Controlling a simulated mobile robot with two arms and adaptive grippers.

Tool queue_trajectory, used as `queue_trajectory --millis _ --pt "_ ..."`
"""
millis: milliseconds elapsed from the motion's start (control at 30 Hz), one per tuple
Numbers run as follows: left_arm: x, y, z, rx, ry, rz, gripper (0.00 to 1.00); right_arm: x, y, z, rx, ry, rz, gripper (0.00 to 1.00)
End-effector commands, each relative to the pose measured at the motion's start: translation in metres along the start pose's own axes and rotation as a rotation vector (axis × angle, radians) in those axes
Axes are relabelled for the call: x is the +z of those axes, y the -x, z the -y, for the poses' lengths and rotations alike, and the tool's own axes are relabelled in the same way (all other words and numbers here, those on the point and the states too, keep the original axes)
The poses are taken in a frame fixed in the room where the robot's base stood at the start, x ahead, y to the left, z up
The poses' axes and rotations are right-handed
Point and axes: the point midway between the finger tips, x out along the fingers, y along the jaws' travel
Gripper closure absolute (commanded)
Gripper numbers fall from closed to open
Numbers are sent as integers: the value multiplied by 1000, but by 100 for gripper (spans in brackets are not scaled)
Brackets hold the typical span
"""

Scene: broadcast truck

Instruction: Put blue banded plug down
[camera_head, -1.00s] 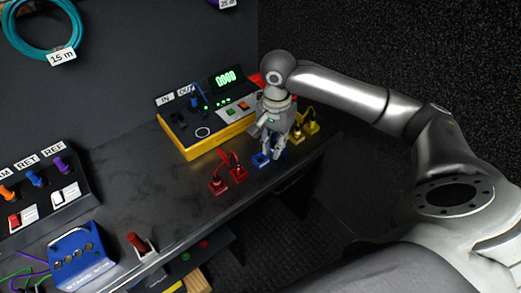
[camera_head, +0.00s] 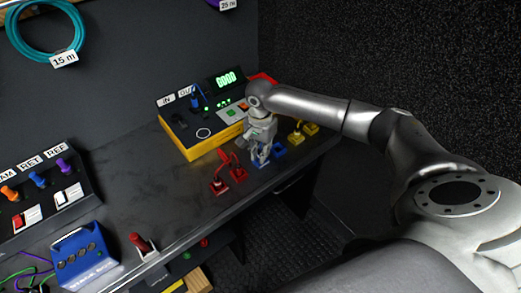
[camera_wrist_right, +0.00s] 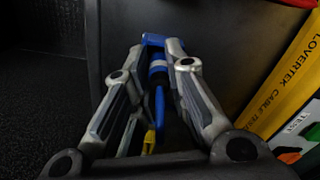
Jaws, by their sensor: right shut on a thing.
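My right gripper (camera_head: 260,158) points down at the right part of the dark bench, low over a blue holder (camera_head: 258,163). In the right wrist view my right gripper (camera_wrist_right: 158,68) is shut on the blue banded plug (camera_wrist_right: 157,72), which has a pale band and a blue cable. A blue block (camera_wrist_right: 152,39) shows at its tip; contact between them is unclear. In the head view the fingers mostly hide the plug. Another blue holder (camera_head: 279,150) is just right of the fingers. My left gripper is not in view.
Red plugs in red holders (camera_head: 221,187) stand close left of the gripper, and yellow ones (camera_head: 296,138) to the right. A yellow cable tester (camera_head: 215,146) with a lit display is behind. The bench's front edge is close. Bare bench (camera_head: 150,190) lies left.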

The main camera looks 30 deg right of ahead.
Motion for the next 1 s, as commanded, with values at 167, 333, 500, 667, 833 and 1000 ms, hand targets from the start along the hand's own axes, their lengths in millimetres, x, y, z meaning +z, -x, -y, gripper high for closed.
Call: queue_trajectory --millis 167,333,500,667,833,1000 --pt "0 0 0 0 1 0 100 0 0 0 0 0 0 100" --pt "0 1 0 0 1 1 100 0 -3 0 0 -1 1 80" --pt "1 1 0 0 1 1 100 0 -3 0 0 -1 0 64" --pt "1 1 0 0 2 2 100 0 -3 0 0 0 0 64" --pt "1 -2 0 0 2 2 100 0 0 0 -1 0 -1 64" --pt "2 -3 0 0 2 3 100 -1 24 1 -5 0 -2 64"
